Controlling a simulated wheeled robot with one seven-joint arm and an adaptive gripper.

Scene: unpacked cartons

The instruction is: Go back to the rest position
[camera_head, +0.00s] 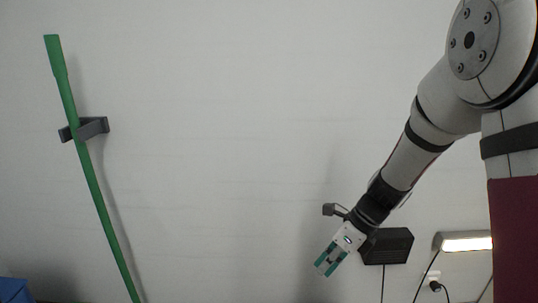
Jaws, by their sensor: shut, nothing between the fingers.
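My gripper (326,267) is in the head camera view, right of centre near the bottom. It has a white body and teal fingers and points down and to the left. Its fingers are shut with nothing held. My arm comes down to it from the upper right. The gripper is in the air in front of a pale wall and touches nothing that I can see.
A green pole (95,190) leans at the left, by a grey wall bracket (95,127). A black box (396,246) with a cable is on the wall behind my gripper. A lit lamp (466,243) is at right. A blue object (12,291) shows at lower left. The middle is clear.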

